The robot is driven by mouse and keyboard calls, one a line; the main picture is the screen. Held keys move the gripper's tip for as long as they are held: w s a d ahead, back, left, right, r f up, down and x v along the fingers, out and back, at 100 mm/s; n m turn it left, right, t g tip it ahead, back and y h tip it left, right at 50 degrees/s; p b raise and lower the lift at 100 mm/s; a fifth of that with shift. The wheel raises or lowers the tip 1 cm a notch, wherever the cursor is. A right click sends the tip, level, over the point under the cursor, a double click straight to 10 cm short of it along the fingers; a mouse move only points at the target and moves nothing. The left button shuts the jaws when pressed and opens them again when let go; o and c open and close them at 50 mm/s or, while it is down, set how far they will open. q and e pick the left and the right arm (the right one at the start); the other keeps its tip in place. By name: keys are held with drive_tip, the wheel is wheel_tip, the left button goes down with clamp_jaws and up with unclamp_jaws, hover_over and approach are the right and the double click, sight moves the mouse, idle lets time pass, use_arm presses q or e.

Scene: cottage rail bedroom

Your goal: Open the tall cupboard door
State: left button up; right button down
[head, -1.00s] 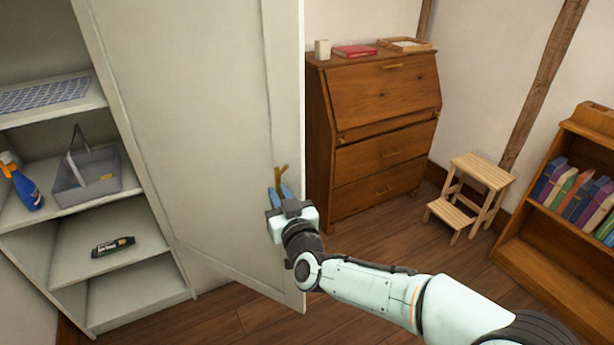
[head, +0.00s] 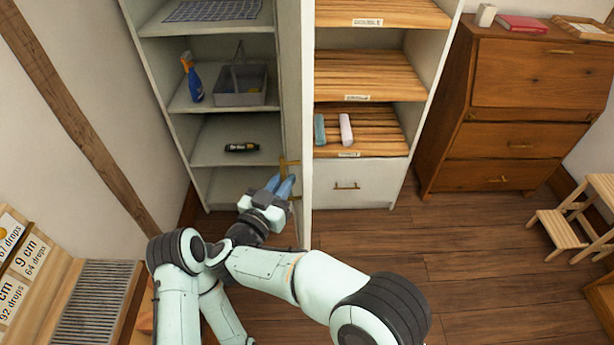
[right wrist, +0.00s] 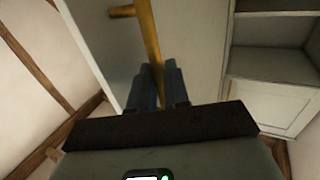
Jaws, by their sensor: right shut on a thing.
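The tall cupboard (head: 205,125) stands open in the head view, its grey shelves exposed. Its pale door (head: 306,120) stands out toward me, seen nearly edge-on. The brass handle (head: 284,162) is on the door's left-facing side in this view. My right gripper (head: 284,184) is shut on the handle with its blue fingers. In the right wrist view the brass bar (right wrist: 146,45) runs between the fingers of the same gripper (right wrist: 159,85). Parts of the grip are hidden by the fingers. My left gripper does not show.
The shelves hold a blue spray bottle (head: 192,78), a grey caddy (head: 240,90) and a dark tube (head: 241,148). Right of the door are a wooden-shelved unit (head: 372,180), a brown bureau (head: 520,110) and a step stool (head: 565,222). A bench (head: 95,305) is at lower left.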

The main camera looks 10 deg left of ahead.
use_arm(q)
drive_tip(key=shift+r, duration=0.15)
use_arm(e)
drive_tip(key=shift+a+r, duration=0.35)
drive_tip(key=shift+a, duration=0.15)
drive_tip(key=c, duration=1.5)
unclamp_jaws()
drive_tip(key=shift+o, duration=0.8)
drive_tip(key=shift+w+f, duration=0.25)
use_arm(q)
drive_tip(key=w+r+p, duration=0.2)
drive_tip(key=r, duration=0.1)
drive_tip(key=shift+p, duration=0.3)
use_arm(e)
wheel_tip(320, 180, up, 20)
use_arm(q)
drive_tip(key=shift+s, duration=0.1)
use_arm(e)
drive_tip(key=shift+r, duration=0.1)
